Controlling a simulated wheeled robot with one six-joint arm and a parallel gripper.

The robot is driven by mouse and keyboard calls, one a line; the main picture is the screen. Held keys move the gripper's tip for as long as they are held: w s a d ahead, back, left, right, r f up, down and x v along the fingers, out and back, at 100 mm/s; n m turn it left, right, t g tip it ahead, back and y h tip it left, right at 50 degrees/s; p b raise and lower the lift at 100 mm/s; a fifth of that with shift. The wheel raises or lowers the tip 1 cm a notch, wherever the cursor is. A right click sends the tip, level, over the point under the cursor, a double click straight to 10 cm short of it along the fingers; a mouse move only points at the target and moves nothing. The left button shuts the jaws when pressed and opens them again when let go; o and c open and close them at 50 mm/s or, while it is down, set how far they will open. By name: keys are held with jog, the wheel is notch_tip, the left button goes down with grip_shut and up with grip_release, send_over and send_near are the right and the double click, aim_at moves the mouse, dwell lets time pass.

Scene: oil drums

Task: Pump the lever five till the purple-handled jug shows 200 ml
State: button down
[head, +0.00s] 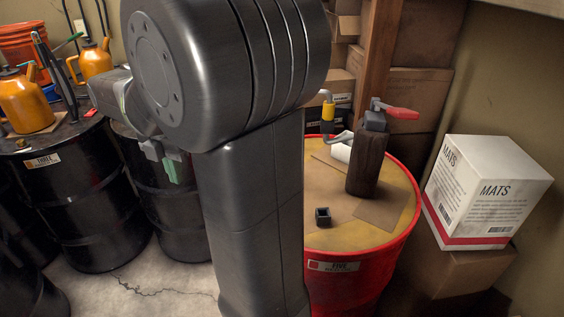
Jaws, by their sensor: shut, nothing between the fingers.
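The red drum (345,290) labelled FIVE stands right of centre, partly hidden by my arm. On its top stands a dark brown upright body (367,165) with a grey head and a red handle (401,113) pointing right, which looks like a lever. A grey curved spout with a yellow collar (328,112) rises behind it to the left. No purple-handled jug can be made out, and no ml reading is visible. My gripper (165,160), small with grey and green parts, is shut and empty in front of the black drums, left of drum five and apart from it.
Black drums (75,205), one labelled THREE, stand left with orange oil cans (95,60). A white MATS box (485,190) and cardboard boxes crowd the right and back.

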notch_tip(320, 180, up, 20)
jog(key=p, duration=1)
jog(key=shift+p, duration=0.3)
notch_tip(320, 180, up, 5)
jog(key=shift+f, duration=0.1)
notch_tip(320, 180, down, 12)
jog(key=shift+f+b, duration=0.15)
jog(key=shift+b, duration=0.3)
dwell(0.4)
